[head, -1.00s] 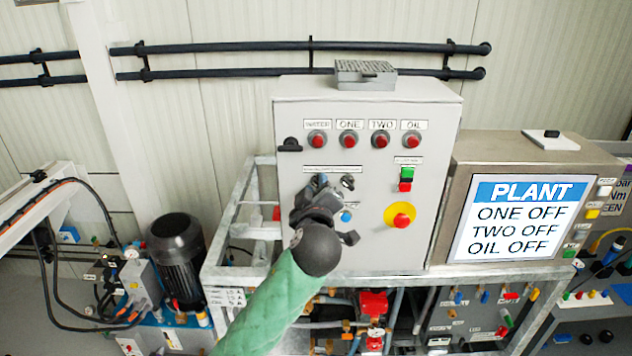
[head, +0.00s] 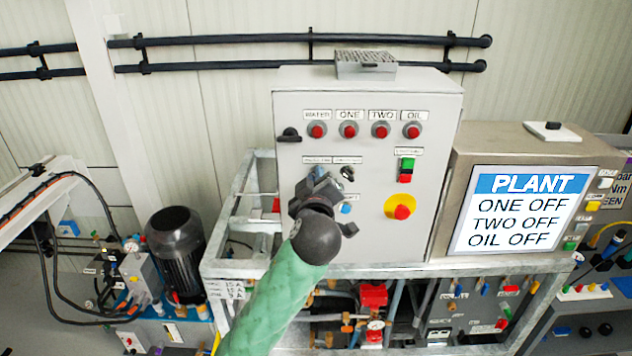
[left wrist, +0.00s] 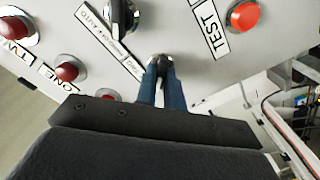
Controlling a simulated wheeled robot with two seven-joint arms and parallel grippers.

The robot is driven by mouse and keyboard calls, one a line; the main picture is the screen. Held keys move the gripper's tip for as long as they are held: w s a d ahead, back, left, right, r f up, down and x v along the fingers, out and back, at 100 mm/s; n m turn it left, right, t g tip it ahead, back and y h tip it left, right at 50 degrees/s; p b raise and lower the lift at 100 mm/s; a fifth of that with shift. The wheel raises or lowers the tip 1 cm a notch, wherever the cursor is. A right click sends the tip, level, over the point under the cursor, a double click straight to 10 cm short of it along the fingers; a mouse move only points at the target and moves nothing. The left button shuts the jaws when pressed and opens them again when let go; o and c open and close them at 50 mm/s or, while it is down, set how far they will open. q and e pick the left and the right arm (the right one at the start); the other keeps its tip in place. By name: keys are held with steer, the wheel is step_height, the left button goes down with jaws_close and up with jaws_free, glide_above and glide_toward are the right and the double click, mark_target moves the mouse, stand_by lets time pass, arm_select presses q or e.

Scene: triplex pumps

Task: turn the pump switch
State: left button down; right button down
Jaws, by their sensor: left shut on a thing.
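The grey control panel (head: 300,240) stands upright in front of me, with a row of red lamps and labels on top and small switches below. My left gripper (head: 319,176) is at the left switch under the lamps and hides most of it. In the left wrist view my left gripper's blue fingers (left wrist: 160,85) are shut on a small dark switch (left wrist: 160,64). Another black switch (left wrist: 120,18) is clear beside it, seen also in the head view (head: 347,173). My right gripper is not in view.
The screen (head: 520,212) reads PLANT, ONE OFF, TWO OFF, OIL OFF. A red button on a yellow disc (head: 401,211) and a green and red button pair (head: 406,169) are right of my gripper. A black lever knob (head: 289,135) is at the panel's left edge.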

arm_select(q)
steer(key=m, duration=0.8)
steer(key=shift+d+b, duration=0.1)
steer(key=shift+b, duration=0.3)
stand_by(0.6)
steer(key=c, duration=1.5)
jaws_free()
steer(key=s, duration=0.7)
steer(key=shift+s, duration=0.4)
